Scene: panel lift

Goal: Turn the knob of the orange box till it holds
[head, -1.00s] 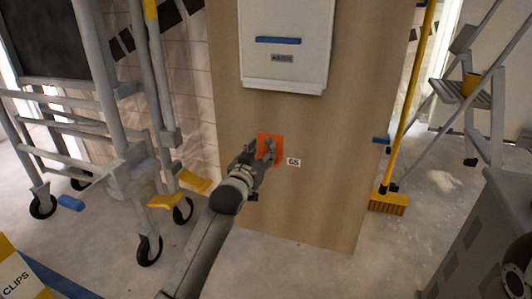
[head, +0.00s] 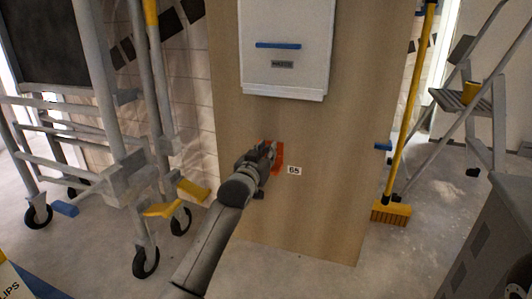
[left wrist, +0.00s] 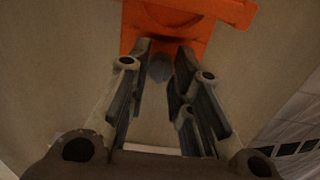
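The orange box (head: 279,158) sits low on the tall wooden panel, partly hidden behind my left gripper (head: 268,153) in the head view. In the left wrist view the orange box (left wrist: 200,31) fills the top middle, with a round dark opening in its upper part. A grey rounded knob (left wrist: 160,68) shows just below it, between the two fingers of my left gripper (left wrist: 164,50). The fingers stand apart on either side of the knob; a small gap seems to show, and I see no firm contact. My right gripper is in neither view.
A white cabinet (head: 284,77) with a blue bar hangs above on the panel. A "65" label (head: 294,170) is right of the box. A wheeled frame (head: 125,180) stands left; a yellow broom (head: 391,213) and stepladder (head: 466,99) stand right.

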